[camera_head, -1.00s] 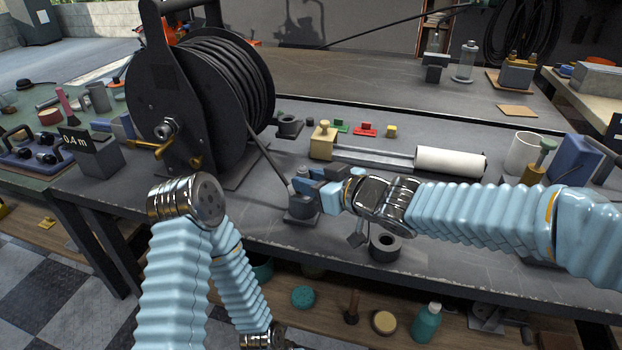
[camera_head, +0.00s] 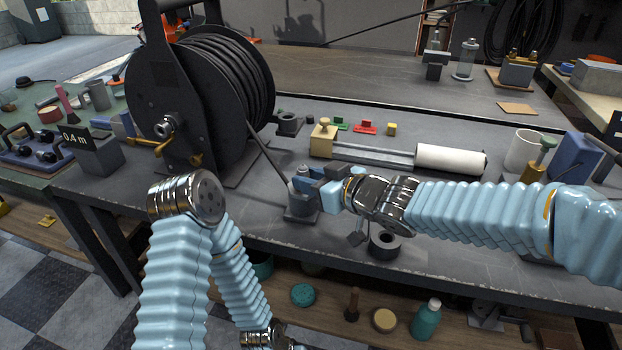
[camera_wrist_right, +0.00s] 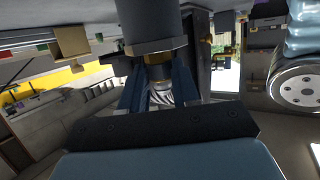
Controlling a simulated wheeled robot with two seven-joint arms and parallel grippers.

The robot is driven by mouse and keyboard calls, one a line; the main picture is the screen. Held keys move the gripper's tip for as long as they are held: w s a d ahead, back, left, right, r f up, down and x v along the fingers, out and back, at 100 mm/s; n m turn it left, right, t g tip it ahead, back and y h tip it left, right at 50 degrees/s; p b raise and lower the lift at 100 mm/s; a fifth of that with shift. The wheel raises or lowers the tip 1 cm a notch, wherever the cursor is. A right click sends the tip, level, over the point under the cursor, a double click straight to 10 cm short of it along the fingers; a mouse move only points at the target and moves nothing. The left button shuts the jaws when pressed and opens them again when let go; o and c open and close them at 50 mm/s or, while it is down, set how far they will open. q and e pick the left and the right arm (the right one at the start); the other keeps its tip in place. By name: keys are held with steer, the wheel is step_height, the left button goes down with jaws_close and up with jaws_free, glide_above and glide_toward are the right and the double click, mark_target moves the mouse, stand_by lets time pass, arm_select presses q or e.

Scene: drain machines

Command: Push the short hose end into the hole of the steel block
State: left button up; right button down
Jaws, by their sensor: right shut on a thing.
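My right gripper (camera_head: 308,186) is above the front part of the bench, shut on a small piece. In the right wrist view its two blue fingers (camera_wrist_right: 157,100) close around a silver ribbed fitting (camera_wrist_right: 160,93) with a brass collar (camera_wrist_right: 158,72). A broad dark grey round body (camera_wrist_right: 150,25) meets the collar. In the head view a grey steel block (camera_head: 301,209) stands right under the fingertips. The black hose (camera_head: 266,153) slants down from the reel to this spot. The fingers hide the hole, so I cannot tell how deep the end sits.
The large black hose reel (camera_head: 205,95) stands to the left, close by. A dark ring (camera_head: 384,245) lies near the bench's front edge. Behind my right arm are a white roller (camera_head: 450,161), a brass-coloured block (camera_head: 322,142) and a white cup (camera_head: 524,150).

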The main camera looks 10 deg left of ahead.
stand_by(0.3)
steer(key=c, duration=0.8)
jaws_free()
steer(key=shift+o, duration=0.2)
steer(key=p+v, duration=0.4)
steer(key=v, duration=0.9)
steer(key=shift+s+d+r, duration=0.2)
steer(key=shift+d, duration=0.15)
